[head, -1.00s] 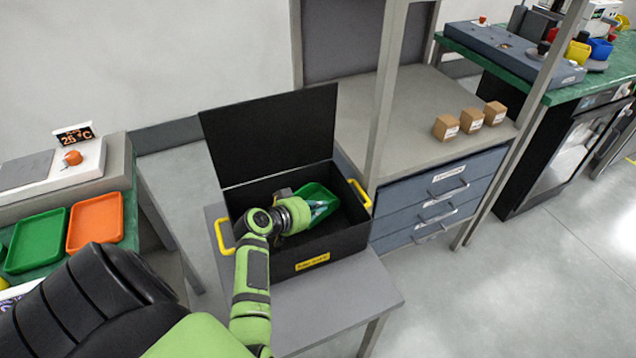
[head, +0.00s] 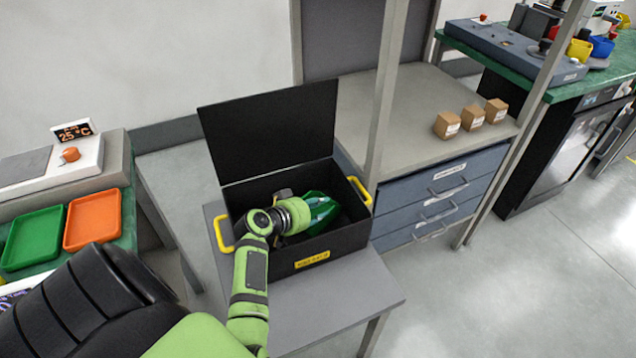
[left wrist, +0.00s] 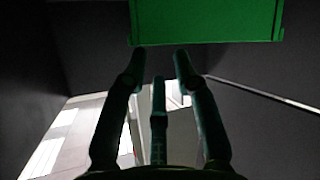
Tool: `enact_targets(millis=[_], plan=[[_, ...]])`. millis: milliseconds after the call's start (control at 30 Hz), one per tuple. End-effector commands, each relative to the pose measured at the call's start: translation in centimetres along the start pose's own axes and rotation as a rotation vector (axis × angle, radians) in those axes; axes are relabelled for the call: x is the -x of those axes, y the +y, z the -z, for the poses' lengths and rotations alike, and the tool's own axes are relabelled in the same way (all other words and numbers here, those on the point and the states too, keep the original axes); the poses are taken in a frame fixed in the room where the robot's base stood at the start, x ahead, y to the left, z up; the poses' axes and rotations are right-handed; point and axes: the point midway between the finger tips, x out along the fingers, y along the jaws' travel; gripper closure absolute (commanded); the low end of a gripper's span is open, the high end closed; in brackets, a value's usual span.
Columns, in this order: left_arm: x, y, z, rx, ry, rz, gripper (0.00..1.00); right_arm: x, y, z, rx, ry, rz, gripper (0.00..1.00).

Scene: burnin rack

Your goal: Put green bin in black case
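The black case (head: 330,244) stands on a grey table with its lid (head: 270,135) raised and yellow handles on its sides. A green bin (head: 325,216) is inside the case, toward the right, partly hidden by my left gripper. My left gripper (head: 308,216) reaches down into the case beside this bin. In the left wrist view, the gripper's fingers (left wrist: 160,55) are apart with nothing between them. The green bin (left wrist: 207,20) lies just beyond the fingertips there, and a small gap seems to show. My right gripper is not in view.
Another green bin (head: 33,238) and an orange bin (head: 92,220) sit on the bench at left, near a temperature display (head: 74,133). Small cardboard boxes (head: 472,117) stand on the shelf at right, above blue drawers (head: 440,195). The table's front is clear.

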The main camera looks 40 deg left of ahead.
Motion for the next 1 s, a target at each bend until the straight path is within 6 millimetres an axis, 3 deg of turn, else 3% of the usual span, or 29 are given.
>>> enact_targets(millis=[167, 333, 700, 1000], plan=[[0.1, 0.1, 0.1, 0.001, 0.001, 0.000, 0.71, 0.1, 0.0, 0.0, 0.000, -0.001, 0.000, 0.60], [0.8, 0.8, 1.6, 0.003, 0.003, -0.002, 0.71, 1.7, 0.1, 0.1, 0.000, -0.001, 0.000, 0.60], [7.0, 0.4, 0.9, -0.003, -0.001, 0.002, 0.71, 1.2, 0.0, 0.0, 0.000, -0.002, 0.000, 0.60], [8.1, 0.5, 1.0, 0.001, 0.000, -0.001, 0.71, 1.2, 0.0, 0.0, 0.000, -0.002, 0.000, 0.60]])
